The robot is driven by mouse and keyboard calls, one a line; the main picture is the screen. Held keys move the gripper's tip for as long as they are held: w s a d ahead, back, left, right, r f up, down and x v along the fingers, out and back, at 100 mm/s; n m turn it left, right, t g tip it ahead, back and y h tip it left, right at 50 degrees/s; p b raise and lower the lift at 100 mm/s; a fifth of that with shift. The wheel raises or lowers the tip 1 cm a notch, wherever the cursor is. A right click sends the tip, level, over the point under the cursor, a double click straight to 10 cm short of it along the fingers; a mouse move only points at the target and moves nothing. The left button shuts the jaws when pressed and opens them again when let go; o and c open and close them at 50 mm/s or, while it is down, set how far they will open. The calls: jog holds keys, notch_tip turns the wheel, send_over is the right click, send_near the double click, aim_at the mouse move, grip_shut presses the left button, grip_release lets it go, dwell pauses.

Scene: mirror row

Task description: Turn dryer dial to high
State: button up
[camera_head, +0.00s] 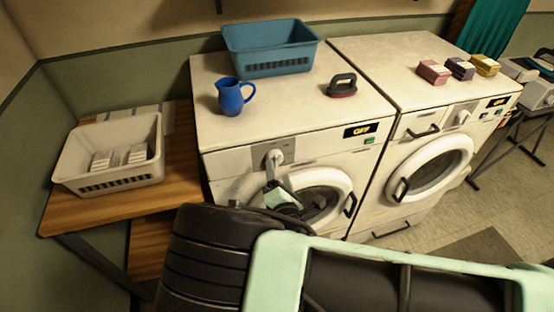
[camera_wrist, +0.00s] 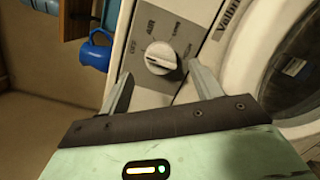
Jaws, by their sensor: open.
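In the head view my gripper (camera_head: 274,181) is just below the dial, partly hidden by my own arm. The left machine's small display reads OFF.
A blue basket (camera_head: 272,60), a blue jug (camera_head: 231,96) and a dark iron (camera_head: 342,86) stand on the left machine. The right machine (camera_head: 418,158) has its own dial and several small boxes on top. A white basket (camera_head: 155,165) sits on the wooden bench at left.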

aim_at(277, 163)
jog(key=shift+w+a+p, duration=0.15)
jog(key=shift+w+p, duration=0.1)
jog(key=shift+w, duration=0.75)
jog(key=shift+w+a+p, duration=0.1)
jog(key=shift+w+p, duration=0.15)
jog(key=shift+w, duration=0.75)
jog(key=c, duration=1)
